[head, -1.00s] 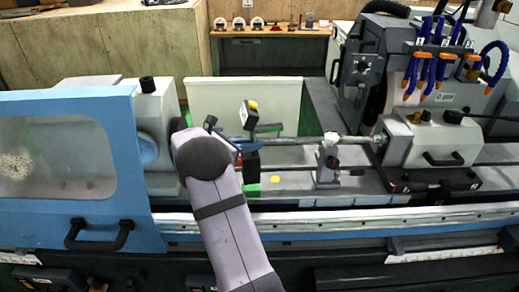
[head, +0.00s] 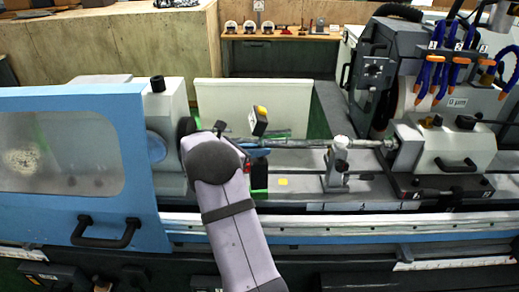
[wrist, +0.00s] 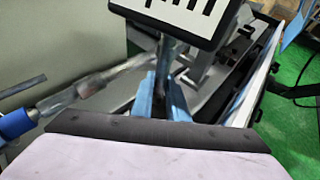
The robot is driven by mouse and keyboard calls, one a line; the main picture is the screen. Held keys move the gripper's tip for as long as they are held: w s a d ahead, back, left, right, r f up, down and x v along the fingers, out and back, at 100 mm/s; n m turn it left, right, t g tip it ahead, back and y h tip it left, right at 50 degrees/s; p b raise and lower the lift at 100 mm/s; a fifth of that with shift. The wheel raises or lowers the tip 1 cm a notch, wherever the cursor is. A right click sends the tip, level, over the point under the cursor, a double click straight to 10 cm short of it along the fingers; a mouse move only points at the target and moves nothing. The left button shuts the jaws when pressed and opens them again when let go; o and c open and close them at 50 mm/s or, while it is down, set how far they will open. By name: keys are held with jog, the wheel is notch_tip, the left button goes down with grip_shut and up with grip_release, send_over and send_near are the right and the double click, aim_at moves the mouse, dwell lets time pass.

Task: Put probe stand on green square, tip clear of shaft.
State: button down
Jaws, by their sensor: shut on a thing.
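The probe stand has a boxy gauge head (head: 258,121) with a yellow top and a black base (head: 260,178). My gripper (head: 256,148) is shut on its post in front of the shaft (head: 310,143). In the wrist view the blue fingers (wrist: 162,100) close around the grey post below the gauge's display (wrist: 180,14). The green square (head: 259,195) shows as a strip at the base's front edge; the base hides the rest. I cannot tell whether the base touches it. The shaft also shows in the wrist view (wrist: 95,85); the probe tip's gap to it is not clear.
A yellow square (head: 283,182) lies just right of the base. A steady rest (head: 338,163) stands further right under the shaft, before the tailstock (head: 440,146). The blue guard (head: 75,165) and headstock are on the left. The machine bed between is narrow.

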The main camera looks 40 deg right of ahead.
aim_at(259, 161)
jog(key=shift+f+b, duration=0.95)
jog(key=shift+f, duration=0.3)
jog(key=shift+f+b, duration=0.4)
jog(key=shift+f, duration=0.1)
jog(key=c, duration=1.6)
grip_release()
jog(key=shift+c, duration=0.2)
jog(key=shift+s+a+f, duration=0.1)
jog(key=shift+f, duration=0.4)
jog(key=b+v, duration=0.3)
jog(key=v, duration=0.4)
jog(key=shift+r, duration=0.45)
jog(key=shift+a, duration=0.1)
jog(key=s+a+f+m+y, duration=0.4)
jog(key=s+a, duration=0.3)
jog(key=a, duration=0.4)
jog(key=s+a+f+m+y, duration=0.5)
jog(key=s+a+m, duration=0.2)
jog(key=a, duration=0.3)
jog(key=s+a+f+m+t+y, duration=0.1)
jog(key=s+a+f+m+y, duration=0.3)
jog(key=s+a, duration=0.4)
jog(key=a+f+m, duration=0.1)
jog(key=a+m, duration=0.1)
jog(key=a, duration=0.1)
jog(key=shift+s+a+y, duration=0.3)
